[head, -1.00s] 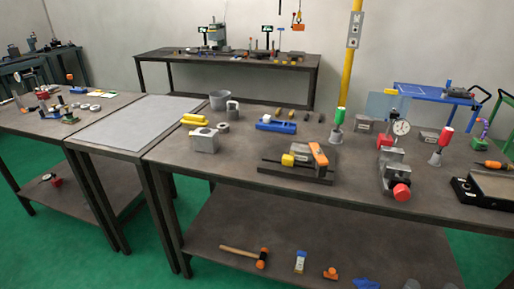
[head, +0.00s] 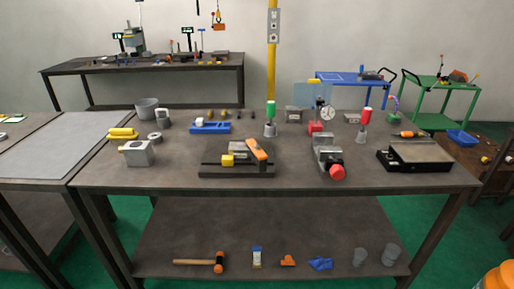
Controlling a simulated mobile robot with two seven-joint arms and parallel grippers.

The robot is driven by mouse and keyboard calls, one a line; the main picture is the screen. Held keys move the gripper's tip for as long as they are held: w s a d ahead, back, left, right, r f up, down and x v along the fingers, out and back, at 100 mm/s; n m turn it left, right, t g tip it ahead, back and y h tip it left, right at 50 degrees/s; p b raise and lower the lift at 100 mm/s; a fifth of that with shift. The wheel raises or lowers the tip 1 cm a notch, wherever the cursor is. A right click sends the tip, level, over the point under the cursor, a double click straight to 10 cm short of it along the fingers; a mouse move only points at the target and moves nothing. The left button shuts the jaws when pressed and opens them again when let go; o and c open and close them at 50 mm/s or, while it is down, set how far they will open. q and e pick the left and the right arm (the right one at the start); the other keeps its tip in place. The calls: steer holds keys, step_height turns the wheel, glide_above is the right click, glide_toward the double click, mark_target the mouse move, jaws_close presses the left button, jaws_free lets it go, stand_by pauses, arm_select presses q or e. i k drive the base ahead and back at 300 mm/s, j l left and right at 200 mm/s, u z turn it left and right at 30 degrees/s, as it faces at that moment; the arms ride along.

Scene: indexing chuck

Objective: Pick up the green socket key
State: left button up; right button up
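The green-handled tool, which looks like the green socket key (head: 270,108), stands upright in a grey conical holder (head: 270,129) towards the back middle of the workbench (head: 300,178). A similar red-handled tool (head: 366,116) stands upright in its own grey holder (head: 362,136) to the right. Neither of my grippers is in the head view.
A vise-like fixture with an orange lever (head: 257,149) lies in front of the green tool. A dial gauge (head: 327,113) and a red-knobbed vise (head: 337,172) are to its right. A grey block (head: 137,153) is at left. The bench's front strip is clear.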

mark_target(271, 105)
steer(key=i+j, duration=0.1)
steer(key=i, duration=0.25)
steer(key=i+j, duration=0.15)
steer(key=i, duration=0.15)
steer(key=i+z, duration=0.15)
steer(key=z, duration=0.2)
steer(key=i+j+z, duration=0.2)
steer(key=z, duration=0.15)
steer(key=i+j+z, duration=0.15)
steer(key=z, duration=0.2)
